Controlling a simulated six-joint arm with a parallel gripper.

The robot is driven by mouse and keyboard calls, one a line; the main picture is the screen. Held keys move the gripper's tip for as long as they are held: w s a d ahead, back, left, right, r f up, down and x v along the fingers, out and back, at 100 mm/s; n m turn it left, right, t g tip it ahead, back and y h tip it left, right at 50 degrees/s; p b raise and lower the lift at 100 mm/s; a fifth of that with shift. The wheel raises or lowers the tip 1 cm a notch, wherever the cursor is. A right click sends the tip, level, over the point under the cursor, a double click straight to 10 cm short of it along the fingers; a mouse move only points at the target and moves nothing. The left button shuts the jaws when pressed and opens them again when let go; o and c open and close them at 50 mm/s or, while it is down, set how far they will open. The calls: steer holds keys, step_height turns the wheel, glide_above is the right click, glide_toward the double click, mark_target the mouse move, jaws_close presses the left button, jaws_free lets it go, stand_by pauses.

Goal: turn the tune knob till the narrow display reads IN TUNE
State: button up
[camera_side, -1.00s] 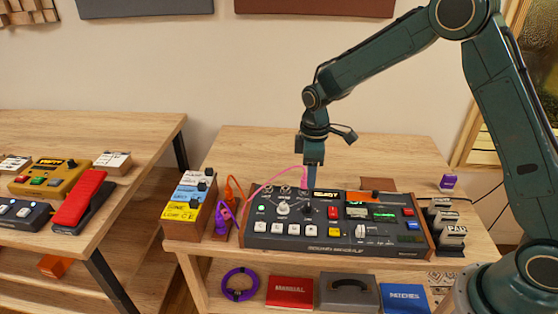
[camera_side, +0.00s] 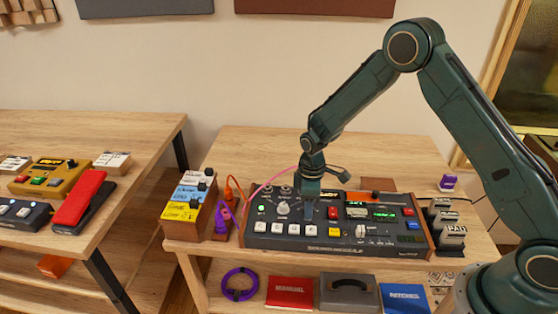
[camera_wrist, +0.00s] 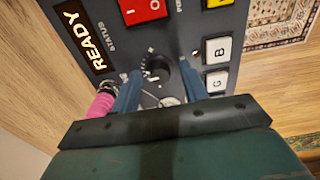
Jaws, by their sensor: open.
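My gripper (camera_side: 308,212) is low over the left-centre of the dark control panel (camera_side: 345,245). In the wrist view its two blue fingers (camera_wrist: 160,68) are apart, on either side of a small black knob (camera_wrist: 160,76) with a printed scale. I cannot tell whether they touch it. The knob's name is not readable, and in the side view my gripper hides it. A black display (camera_wrist: 82,40) labelled STATUS reads READY. In the side view, a narrow display with green characters (camera_side: 385,217) is lit, but its text is too small to read.
A pink plug (camera_wrist: 100,106) and cable are beside the left finger. A red switch (camera_wrist: 143,9) and white buttons (camera_wrist: 217,50) are near the knob. A pale knob (camera_side: 283,208) sits left of my gripper. Pedals (camera_side: 445,230) stand at the right; a labelled box (camera_side: 188,207) stands at the left.

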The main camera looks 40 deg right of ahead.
steer(key=shift+c, duration=0.4)
jaws_close()
steer(key=shift+m, duration=0.3)
steer(key=m, duration=1.2)
stand_by(0.4)
steer(key=shift+o, duration=0.4)
jaws_free()
